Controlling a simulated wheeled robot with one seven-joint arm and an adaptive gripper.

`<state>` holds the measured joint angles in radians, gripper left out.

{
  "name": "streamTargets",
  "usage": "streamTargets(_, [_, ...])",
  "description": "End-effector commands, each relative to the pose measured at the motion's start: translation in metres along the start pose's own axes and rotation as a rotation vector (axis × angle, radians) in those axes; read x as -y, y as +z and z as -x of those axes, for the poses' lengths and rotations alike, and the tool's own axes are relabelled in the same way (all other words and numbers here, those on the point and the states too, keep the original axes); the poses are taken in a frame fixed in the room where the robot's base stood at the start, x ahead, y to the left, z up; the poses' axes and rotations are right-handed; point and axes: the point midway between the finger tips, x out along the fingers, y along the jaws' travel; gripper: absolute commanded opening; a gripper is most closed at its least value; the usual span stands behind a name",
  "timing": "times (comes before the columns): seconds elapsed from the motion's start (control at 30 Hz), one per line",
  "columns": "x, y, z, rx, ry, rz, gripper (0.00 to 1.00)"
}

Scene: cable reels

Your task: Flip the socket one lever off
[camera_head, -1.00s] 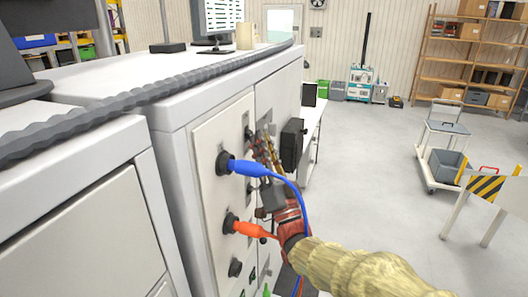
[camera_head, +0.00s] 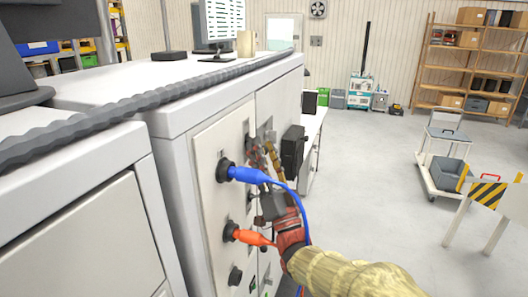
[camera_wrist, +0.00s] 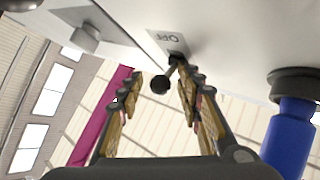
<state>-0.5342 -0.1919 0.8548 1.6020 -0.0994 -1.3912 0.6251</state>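The lever, with a black ball knob (camera_wrist: 160,85), sticks out of the panel below an "OFF" label (camera_wrist: 172,39) in the wrist view. My gripper (camera_wrist: 160,92) is open, with one finger on each side of the lever. I see no clear contact between the fingers and the knob. In the head view my gripper (camera_head: 267,160) is at the cabinet panel (camera_head: 207,145), and it hides the lever there. A blue plug (camera_head: 245,173) sits in an upper socket, and an orange plug (camera_head: 250,237) sits in a lower one.
The blue plug (camera_wrist: 290,135) is close to my gripper's right side in the wrist view. A blue cable (camera_head: 303,215) hangs beside my wrist. A dark box (camera_head: 292,150) juts from the panel beyond my gripper. Open floor (camera_head: 375,165) lies to the right.

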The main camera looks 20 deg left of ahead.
Motion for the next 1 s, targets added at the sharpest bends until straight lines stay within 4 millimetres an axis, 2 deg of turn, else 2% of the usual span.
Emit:
streamTargets(0.47, [0.001,-0.003,-0.002,0.014,-0.001,0.011,0.36])
streamTargets(1.0, [0.004,-0.014,-0.008,0.180,-0.014,0.126,0.36])
